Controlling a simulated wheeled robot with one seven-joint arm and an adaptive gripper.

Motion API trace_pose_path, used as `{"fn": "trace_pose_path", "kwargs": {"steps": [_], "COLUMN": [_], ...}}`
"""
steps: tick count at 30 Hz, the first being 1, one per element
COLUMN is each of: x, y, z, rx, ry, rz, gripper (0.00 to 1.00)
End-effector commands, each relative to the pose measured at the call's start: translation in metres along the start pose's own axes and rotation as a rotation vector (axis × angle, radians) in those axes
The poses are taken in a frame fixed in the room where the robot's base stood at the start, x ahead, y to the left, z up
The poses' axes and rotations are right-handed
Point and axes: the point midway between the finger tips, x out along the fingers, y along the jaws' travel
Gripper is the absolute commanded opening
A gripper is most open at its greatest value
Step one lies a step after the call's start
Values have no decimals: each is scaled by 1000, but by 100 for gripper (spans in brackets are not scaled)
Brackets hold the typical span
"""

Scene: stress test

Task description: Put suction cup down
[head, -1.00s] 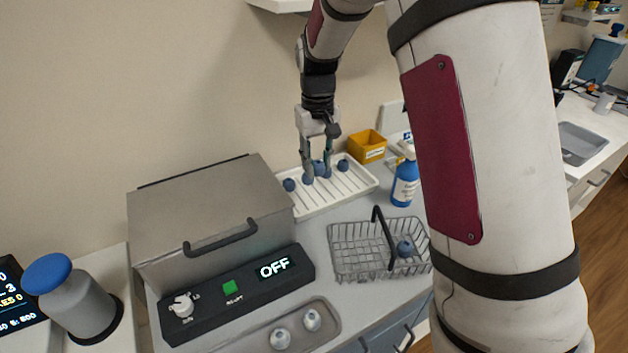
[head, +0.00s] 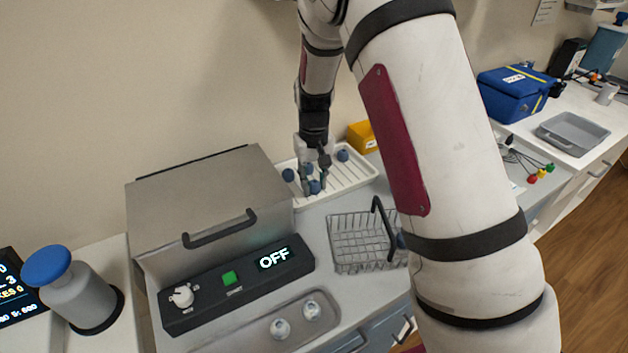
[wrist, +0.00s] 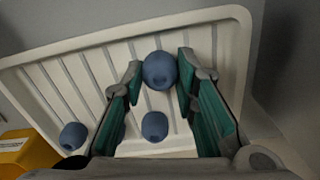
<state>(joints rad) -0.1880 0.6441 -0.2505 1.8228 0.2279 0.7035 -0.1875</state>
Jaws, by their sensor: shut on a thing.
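My gripper (head: 313,185) is shut on a dark blue suction cup (head: 314,187) at the front of the white ribbed tray (head: 346,187). In the wrist view the held suction cup (wrist: 160,70) sits between my fingertips, near the tray's rim (wrist: 120,31). I cannot tell whether it touches the tray. Other blue suction cups stand on the tray, one at the left (head: 289,175) and one at the right (head: 342,155). The wrist view shows two more clearly (wrist: 73,136) (wrist: 154,126), and a sliver of another behind my left finger.
A grey lidded machine (head: 205,195) reading OFF stands left of the tray. A wire basket (head: 355,245) is in front, partly behind my arm. A yellow bin (head: 362,136) is behind the tray. Two pale cups lie in a grey tray (head: 258,335) at the front.

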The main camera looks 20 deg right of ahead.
Motion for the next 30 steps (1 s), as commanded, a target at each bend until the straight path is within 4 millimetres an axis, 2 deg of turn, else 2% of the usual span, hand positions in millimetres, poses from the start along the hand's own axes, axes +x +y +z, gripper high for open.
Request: {"fn": "trace_pose_path", "kwargs": {"steps": [8,9,12,23,30], "x": [2,3,2,-3,-38], "y": [0,0,0,0,-1], "z": [0,0,0,0,-1], "rx": [0,0,0,-1,-2], "ry": [0,0,1,2,5], "rz": [0,0,0,0,-1], "gripper": [13,29,47,47,47]}}
